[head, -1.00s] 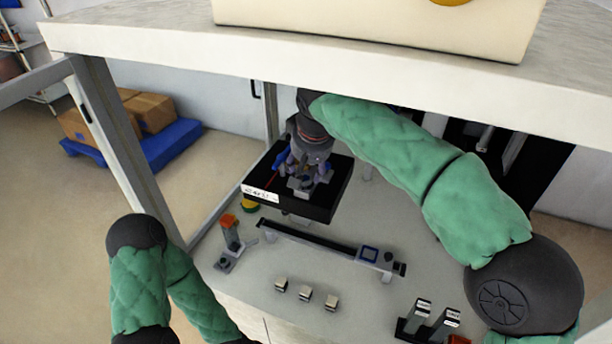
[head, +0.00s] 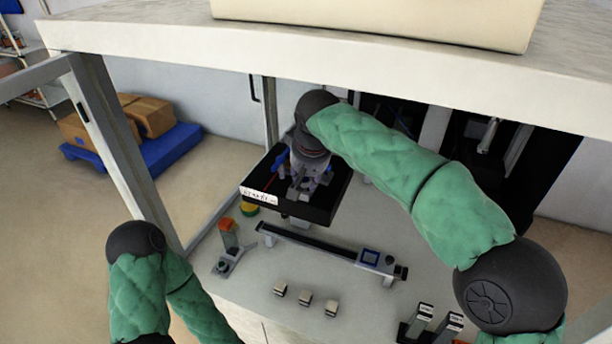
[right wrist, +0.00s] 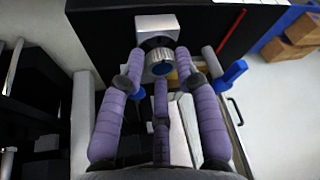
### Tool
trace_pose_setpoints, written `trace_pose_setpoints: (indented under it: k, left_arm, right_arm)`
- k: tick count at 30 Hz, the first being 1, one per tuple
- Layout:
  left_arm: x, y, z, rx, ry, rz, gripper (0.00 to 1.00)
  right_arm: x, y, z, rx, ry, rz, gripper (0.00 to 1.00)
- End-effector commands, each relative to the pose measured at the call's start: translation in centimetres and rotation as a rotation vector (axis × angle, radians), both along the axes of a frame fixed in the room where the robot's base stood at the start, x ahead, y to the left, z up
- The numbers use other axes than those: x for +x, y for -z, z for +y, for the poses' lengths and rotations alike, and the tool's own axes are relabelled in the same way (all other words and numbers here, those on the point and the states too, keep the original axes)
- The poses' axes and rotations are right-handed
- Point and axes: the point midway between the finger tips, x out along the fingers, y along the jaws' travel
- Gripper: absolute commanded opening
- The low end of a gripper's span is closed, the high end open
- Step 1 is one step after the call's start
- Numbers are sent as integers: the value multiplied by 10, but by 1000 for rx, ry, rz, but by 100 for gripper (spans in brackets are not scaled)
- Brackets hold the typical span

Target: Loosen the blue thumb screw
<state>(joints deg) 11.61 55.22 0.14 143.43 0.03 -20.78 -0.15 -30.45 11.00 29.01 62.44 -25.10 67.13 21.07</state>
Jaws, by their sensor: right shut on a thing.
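In the right wrist view, the blue thumb screw (right wrist: 159,63) is a round ridged knob with a blue face on a silver block (right wrist: 156,28). My right gripper (right wrist: 159,66) has its purple fingers closed around this knob. In the head view, my right gripper (head: 306,184) is low over the black feeder platform (head: 262,183), and its wrist hides the screw. My left gripper is out of view; only part of the left arm shows at the lower left.
A blue lever-like part (right wrist: 231,73) sits right of the fingers. A pale overhead shelf (head: 330,60) spans above the arm.

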Motion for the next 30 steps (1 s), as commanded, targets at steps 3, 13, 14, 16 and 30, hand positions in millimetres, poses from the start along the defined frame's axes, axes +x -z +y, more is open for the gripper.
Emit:
trace_pose_setpoints:
  k: [3,13,14,16,30]
  left_arm:
    - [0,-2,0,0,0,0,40]
    - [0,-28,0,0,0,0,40]
    - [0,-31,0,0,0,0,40]
    - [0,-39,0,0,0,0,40]
    - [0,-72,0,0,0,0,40]
  right_arm:
    - [1,-2,1,3,-11,-4,0]
    - [2,-6,-1,4,-163,-5,0]
    - [2,-6,-1,4,-184,-5,0]
    - [2,-7,-1,5,-234,-6,0]
    - [4,-5,-2,5,-484,-9,0]
